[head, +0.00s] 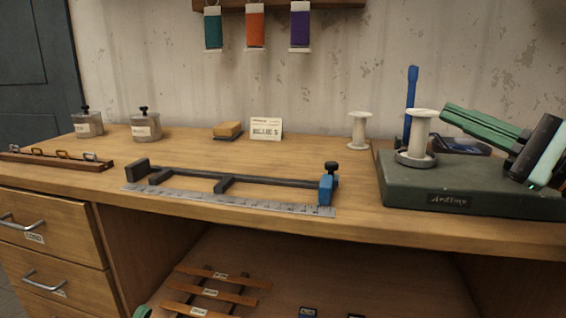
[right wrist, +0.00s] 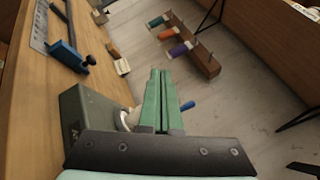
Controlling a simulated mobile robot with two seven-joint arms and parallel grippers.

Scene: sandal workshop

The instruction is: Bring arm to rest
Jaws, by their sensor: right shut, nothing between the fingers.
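My right gripper (head: 450,116) comes in from the right edge in the head view, above the dark green base block. Its two green fingers lie together, shut and empty, pointing left toward the white spool on the block. In the right wrist view the shut fingers (right wrist: 160,74) stretch up from the dark palm, and part of the block and spool shows beside and behind them. My left gripper cannot be made out in either view.
The dark green block (head: 464,205) carries a white spool (head: 421,132) and blue rod (head: 411,92). Another spool (head: 359,130) stands left of it. A blue-ended clamp bar (head: 270,181) and ruler (head: 230,201) lie in front. Weights (head: 146,128) and a hook rack (head: 58,162) stand left.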

